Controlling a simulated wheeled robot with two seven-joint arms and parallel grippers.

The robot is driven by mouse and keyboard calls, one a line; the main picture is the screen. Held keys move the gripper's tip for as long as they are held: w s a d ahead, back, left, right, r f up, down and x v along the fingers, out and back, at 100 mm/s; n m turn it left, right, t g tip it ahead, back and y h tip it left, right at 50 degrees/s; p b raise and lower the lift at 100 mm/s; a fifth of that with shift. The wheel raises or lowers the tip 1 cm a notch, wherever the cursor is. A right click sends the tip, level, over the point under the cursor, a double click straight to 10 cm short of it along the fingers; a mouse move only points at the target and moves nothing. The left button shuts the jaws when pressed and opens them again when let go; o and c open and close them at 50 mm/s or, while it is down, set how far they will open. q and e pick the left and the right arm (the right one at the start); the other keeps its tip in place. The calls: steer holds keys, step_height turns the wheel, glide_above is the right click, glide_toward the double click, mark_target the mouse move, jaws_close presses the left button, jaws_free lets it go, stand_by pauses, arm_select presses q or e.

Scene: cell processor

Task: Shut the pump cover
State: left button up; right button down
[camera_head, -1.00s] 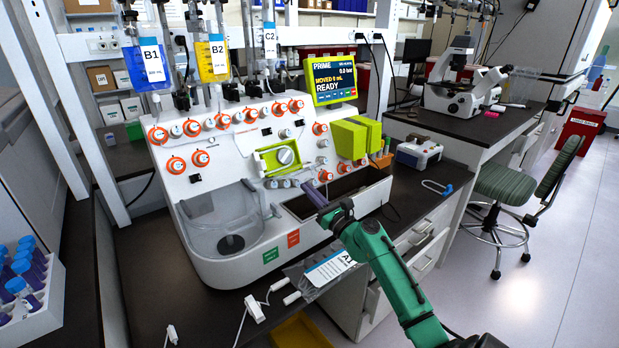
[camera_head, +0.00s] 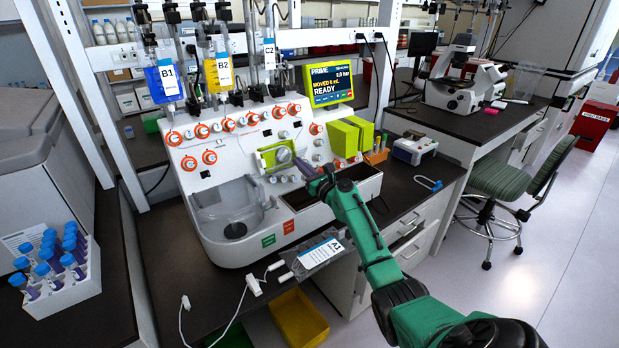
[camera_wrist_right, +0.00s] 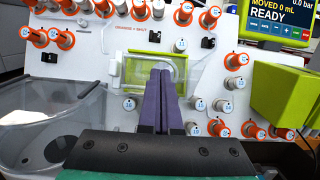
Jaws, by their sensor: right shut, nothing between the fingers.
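The pump (camera_head: 266,161) is a lime-green framed unit with a pale round rotor, set in the front panel of the white cell processor (camera_head: 222,250). In the right wrist view its lime frame and clear pump cover (camera_wrist_right: 135,76) are straight ahead, partly hidden behind my fingers. I cannot tell whether the cover lies fully flush. My right gripper (camera_head: 308,170) is shut and empty, its purple fingers pointing at the pump. In the right wrist view the fingers (camera_wrist_right: 157,76) overlap the cover's middle; contact cannot be told. My left gripper is not in view.
Lime blocks (camera_head: 345,138) stand right of the pump, below the screen (camera_head: 332,84). A clear round chamber (camera_head: 232,208) is at the lower left of the panel. Orange-ringed valves surround the pump. A bag labelled A1 (camera_head: 320,254) lies in front; a tube rack (camera_head: 65,285) stands left.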

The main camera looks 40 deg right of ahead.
steer(key=shift+w+r, duration=0.4)
steer(key=shift+r, duration=0.05)
steer(key=shift+w+r, duration=0.2)
steer(key=shift+w, duration=0.25)
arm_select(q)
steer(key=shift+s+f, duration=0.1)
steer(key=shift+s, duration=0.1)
arm_select(e)
steer(key=shift+w, duration=0.15)
stand_by(0.4)
